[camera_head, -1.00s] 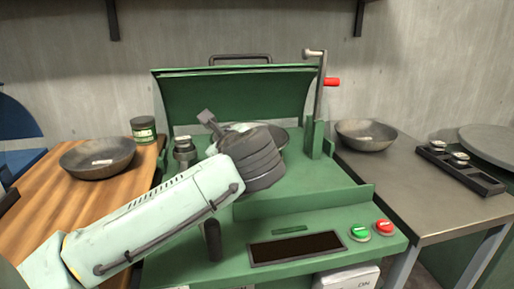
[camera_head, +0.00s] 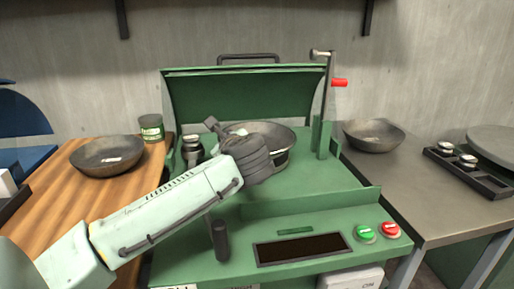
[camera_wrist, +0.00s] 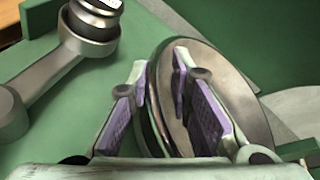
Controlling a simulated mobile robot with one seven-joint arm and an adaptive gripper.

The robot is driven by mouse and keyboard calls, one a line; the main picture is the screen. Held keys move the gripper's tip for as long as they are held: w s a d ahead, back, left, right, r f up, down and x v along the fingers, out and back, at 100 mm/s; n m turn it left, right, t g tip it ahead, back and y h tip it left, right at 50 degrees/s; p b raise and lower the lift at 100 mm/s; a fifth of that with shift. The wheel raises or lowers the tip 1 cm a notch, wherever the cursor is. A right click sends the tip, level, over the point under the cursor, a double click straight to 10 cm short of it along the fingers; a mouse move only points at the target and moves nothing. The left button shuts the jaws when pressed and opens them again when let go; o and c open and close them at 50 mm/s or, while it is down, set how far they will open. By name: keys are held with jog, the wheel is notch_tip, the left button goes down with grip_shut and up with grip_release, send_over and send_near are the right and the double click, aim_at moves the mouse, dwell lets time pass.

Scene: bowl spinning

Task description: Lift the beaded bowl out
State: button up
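A grey metal bowl (camera_head: 283,138) sits in the green machine (camera_head: 315,178), partly hidden behind my wrist in the head view. It fills the middle of the wrist view (camera_wrist: 225,90), its rim running between my fingers. Beads cannot be made out. My gripper (camera_wrist: 160,75) is open, with purple-padded fingers on either side of the bowl's near wall, one outside and one over the inside. I cannot tell whether the pads touch the wall. In the head view the fingers are mostly hidden behind the dark wrist.
Another bowl (camera_head: 107,156) and a green jar (camera_head: 151,127) stand on the wooden table at left. A third bowl (camera_head: 373,136) is on the metal bench at right. The raised green lid (camera_head: 245,98) stands behind the bowl; a red-handled crank (camera_head: 326,85) rises at right.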

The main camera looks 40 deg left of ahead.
grip_shut()
dwell(0.6)
